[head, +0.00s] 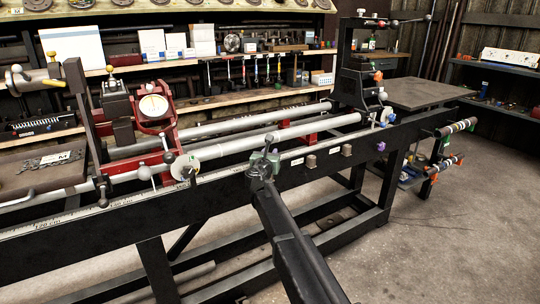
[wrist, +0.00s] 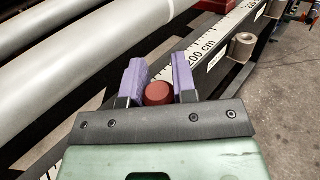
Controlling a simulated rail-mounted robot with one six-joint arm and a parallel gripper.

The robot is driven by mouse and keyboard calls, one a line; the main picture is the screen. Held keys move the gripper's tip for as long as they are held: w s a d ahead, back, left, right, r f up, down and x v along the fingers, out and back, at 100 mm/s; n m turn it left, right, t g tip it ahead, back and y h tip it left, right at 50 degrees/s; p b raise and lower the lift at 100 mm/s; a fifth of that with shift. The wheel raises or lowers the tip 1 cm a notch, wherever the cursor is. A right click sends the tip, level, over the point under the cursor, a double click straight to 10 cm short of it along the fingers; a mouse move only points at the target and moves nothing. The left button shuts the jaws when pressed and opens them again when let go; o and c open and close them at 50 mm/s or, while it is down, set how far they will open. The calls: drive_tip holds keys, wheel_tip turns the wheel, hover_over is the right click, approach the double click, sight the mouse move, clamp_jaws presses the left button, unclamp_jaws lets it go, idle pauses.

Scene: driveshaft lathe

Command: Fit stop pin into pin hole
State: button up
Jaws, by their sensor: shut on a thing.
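My gripper (wrist: 159,78) shows in the wrist view with two purple fingers closed on a round red-capped piece, which looks like the stop pin (wrist: 158,94). Only its red end shows; the rest is hidden. In the head view my gripper (head: 264,158) is at the front rail, left of two small grey blocks. In the wrist view a grey round boss (wrist: 242,46) with an opening in its top is fixed to the rail's outer side, ahead and right of the fingers, apart from them. I cannot tell for sure whether this is the pin hole.
The black rail (head: 225,190) carries a scale strip (wrist: 205,46). Long grey shafts (head: 275,133) lie behind it. Small grey blocks (head: 310,161) sit along the rail. The floor at right is open.

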drive_tip(key=shift+f+b, duration=0.7)
drive_tip(key=shift+f, duration=0.1)
drive_tip(key=o, duration=1)
drive_tip(key=s, duration=0.3)
drive_tip(key=s+a, duration=0.1)
drive_tip(key=s, duration=0.6)
drive_tip(key=shift+s+a, duration=0.35)
